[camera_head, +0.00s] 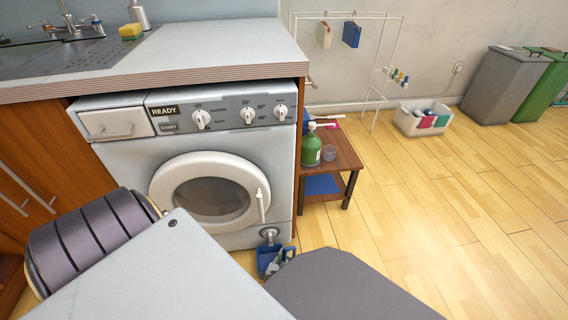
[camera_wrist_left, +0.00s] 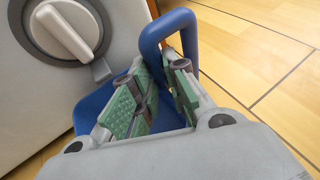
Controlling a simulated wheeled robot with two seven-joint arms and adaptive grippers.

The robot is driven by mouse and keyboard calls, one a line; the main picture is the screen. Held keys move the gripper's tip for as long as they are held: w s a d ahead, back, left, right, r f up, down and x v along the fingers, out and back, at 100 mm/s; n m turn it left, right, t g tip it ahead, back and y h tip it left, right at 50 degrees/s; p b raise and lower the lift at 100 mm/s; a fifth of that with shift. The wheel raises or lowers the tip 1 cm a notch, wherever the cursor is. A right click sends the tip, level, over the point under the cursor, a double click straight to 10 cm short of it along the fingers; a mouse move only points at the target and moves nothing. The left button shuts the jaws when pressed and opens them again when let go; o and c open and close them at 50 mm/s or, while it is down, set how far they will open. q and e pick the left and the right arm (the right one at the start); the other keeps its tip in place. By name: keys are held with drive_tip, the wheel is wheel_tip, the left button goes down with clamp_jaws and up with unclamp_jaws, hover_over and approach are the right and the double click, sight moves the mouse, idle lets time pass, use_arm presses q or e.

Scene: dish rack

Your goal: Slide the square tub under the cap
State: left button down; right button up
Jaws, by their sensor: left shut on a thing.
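The square tub (camera_head: 263,256) is blue and sits on the floor against the lower front right corner of the washing machine. In the left wrist view its blue wall (camera_wrist_left: 93,107) and raised looped handle (camera_wrist_left: 152,38) show. The round cap (camera_head: 269,232) is low on the machine's front, just above the tub; in the left wrist view the cap (camera_wrist_left: 62,28) is white with a grey rim. My left gripper (camera_head: 284,257) is shut on the tub's handle; its green-padded fingers (camera_wrist_left: 163,82) hide part of the tub. My right gripper is not in view.
The washing machine (camera_head: 225,140) has a closed round door. A small wooden table (camera_head: 335,160) with a green bottle (camera_head: 311,150) stands to its right. A white crate (camera_head: 410,122) and bins lie farther right. The wooden floor (camera_head: 420,220) between is clear.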

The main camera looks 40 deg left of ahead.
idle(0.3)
use_arm(q)
drive_tip(key=c, duration=1.4)
unclamp_jaws()
drive_tip(key=shift+c, duration=0.2)
drive_tip(key=shift+o, duration=0.5)
drive_tip(key=shift+s+d, duration=0.1)
drive_tip(key=shift+s, duration=0.05)
